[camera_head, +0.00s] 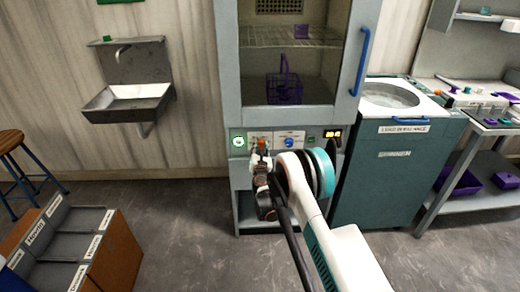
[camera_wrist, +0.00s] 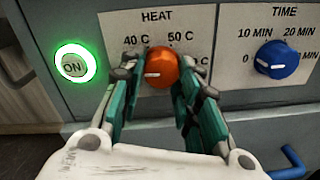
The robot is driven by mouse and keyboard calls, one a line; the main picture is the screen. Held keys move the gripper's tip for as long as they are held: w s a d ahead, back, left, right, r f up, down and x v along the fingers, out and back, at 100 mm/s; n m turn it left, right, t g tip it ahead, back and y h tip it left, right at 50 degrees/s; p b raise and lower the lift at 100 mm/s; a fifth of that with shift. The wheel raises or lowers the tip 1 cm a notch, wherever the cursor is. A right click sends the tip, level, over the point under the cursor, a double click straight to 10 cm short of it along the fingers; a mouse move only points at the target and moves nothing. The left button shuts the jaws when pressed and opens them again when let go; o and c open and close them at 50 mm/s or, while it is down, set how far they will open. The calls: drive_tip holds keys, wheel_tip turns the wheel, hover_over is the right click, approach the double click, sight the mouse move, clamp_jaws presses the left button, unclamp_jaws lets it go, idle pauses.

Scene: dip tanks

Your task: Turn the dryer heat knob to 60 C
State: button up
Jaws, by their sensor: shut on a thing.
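The orange heat knob (camera_wrist: 161,66) sits on the dryer's HEAT panel in the wrist view. The labels 40 C and 50 C show above it; the label at its right is partly hidden by a finger. Its white mark lies on the left side of its face, pointing about left. My gripper (camera_wrist: 160,88) has its green fingers on both sides of the knob, shut on it. In the head view my gripper (camera_head: 262,165) is at the front of the dryer (camera_head: 228,70), with the orange knob (camera_head: 261,144) just above it.
The blue time knob (camera_wrist: 277,59) is right of the heat panel, and a lit green ON button (camera_wrist: 74,66) is at its left. A blue handle (camera_wrist: 290,165) shows at lower right. A teal tank (camera_head: 385,180) stands right of the dryer. The floor at left is partly clear.

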drive_tip(key=m, duration=0.8)
drive_tip(key=shift+a+r+m, duration=0.1)
drive_tip(key=shift+r+m, duration=0.05)
drive_tip(key=shift+m, duration=0.25)
drive_tip(key=m, duration=0.4)
drive_tip(key=shift+m, duration=0.3)
drive_tip(key=m, duration=0.4)
drive_tip(key=shift+r+y, duration=0.15)
drive_tip(key=shift+y, duration=0.15)
drive_tip(key=m, duration=0.4)
drive_tip(key=shift+s+m, duration=0.1)
drive_tip(key=shift+m, duration=0.2)
drive_tip(key=m, duration=0.4)
drive_tip(key=shift+d+r+m, duration=0.1)
drive_tip(key=shift+d+m, duration=0.1)
drive_tip(key=shift+m, duration=0.1)
drive_tip(key=m, duration=0.4)
drive_tip(key=shift+d+y, duration=0.1)
drive_tip(key=shift+y, duration=0.2)
drive_tip(key=shift+m, duration=2)
